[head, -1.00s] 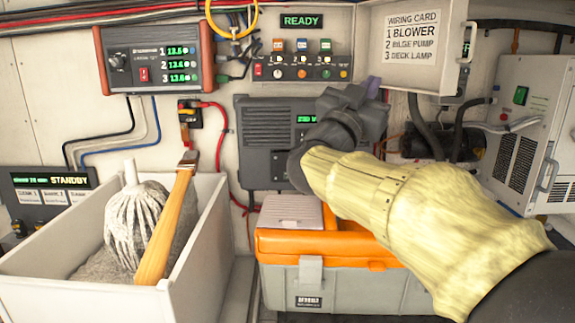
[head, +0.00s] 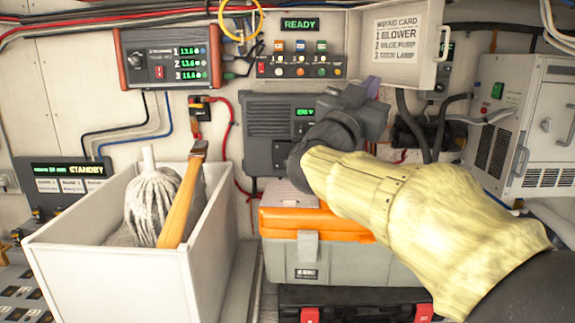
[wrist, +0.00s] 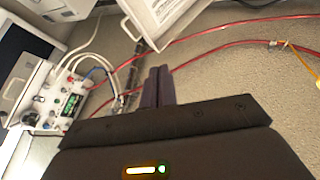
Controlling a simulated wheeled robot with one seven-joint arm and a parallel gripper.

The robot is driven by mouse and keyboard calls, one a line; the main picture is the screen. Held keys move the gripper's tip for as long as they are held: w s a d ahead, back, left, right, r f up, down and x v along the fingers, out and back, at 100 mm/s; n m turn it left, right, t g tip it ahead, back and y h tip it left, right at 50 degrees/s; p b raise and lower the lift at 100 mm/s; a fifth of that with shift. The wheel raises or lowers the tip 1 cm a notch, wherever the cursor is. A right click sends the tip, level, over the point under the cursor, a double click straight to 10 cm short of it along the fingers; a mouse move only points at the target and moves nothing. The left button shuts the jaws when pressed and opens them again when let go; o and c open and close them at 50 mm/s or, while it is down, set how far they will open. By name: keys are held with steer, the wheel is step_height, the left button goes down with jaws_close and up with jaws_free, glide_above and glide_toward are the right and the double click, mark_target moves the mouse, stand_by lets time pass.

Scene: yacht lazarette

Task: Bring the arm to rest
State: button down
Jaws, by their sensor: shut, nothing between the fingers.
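My arm, in a pale yellow sleeve, reaches from the lower right of the head view towards the back wall. My gripper (head: 373,88) is at its far end, in front of the wall below the wiring card door, and is mostly hidden behind my dark wrist. In the wrist view the two dark fingers of my gripper (wrist: 158,84) lie side by side, closed and empty. A beige wall with red cables shows beyond them. I cannot tell how far the fingertips are from the wall.
A switch panel reading READY (head: 300,66) is left of my gripper, the open wiring card door (head: 399,45) above right. Below stand an orange-lidded toolbox (head: 315,224) and a white bin (head: 105,275) holding a mop (head: 152,208) and wooden handle. A white cabinet (head: 523,125) is right.

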steer(key=w+a+f+n+g+y, duration=0.15)
steer(key=f+n+y, duration=0.45)
steer(key=f, duration=0.8)
steer(key=w+a+f+n+g+y, duration=0.1)
steer(key=a+f+n+g+y, duration=0.15)
steer(key=f+n+y, duration=0.8)
steer(key=s+d+f+m+g+h, duration=0.1)
steer(key=s+d+f+m+g, duration=0.1)
steer(key=s+f+g, duration=0.4)
steer(key=s+d+f+m+g+h, duration=0.1)
steer(key=s+f+m+g, duration=0.3)
steer(key=s+f, duration=1.2)
step_height(320, 180, down, 5)
steer(key=shift+s+d+f+g, duration=0.1)
steer(key=shift+s+d+g, duration=0.1)
steer(key=shift+d+g, duration=0.7)
steer(key=shift+a, duration=0.1)
steer(key=shift+w, duration=0.1)
